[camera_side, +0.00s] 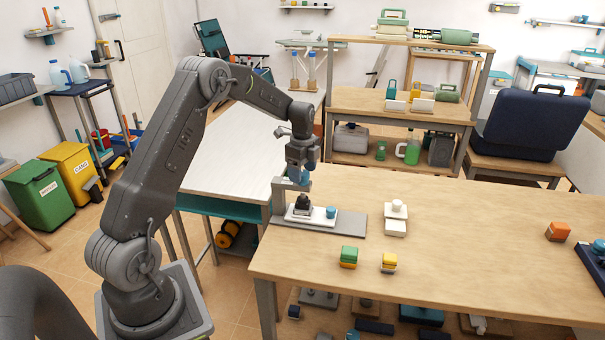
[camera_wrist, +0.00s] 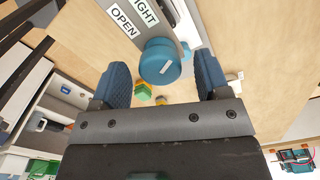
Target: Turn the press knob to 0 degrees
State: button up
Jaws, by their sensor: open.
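The press (camera_side: 280,193) stands near the left end of the wooden table. In the wrist view the blue round knob (camera_wrist: 152,58) sits beside a grey strip labelled OPEN (camera_wrist: 124,22) and a cut-off word ending in IGHT (camera_wrist: 147,9). A pale slanted mark shows on the knob's face. My gripper (camera_side: 302,167) is above the press, pointing down. In the wrist view its two blue fingers are apart, one on each side of the knob, with gaps showing. In the side view knob and fingertips are hard to tell apart.
The press's white base (camera_side: 317,217) carries a black part (camera_side: 302,203) and a small blue piece (camera_side: 331,212). A green-yellow block (camera_side: 348,257), a yellow block (camera_side: 389,262) and a white stacked piece (camera_side: 396,218) stand nearby. The table's middle is clear.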

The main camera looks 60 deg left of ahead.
jog(key=shift+f, duration=0.6)
jog(key=c, duration=0.9)
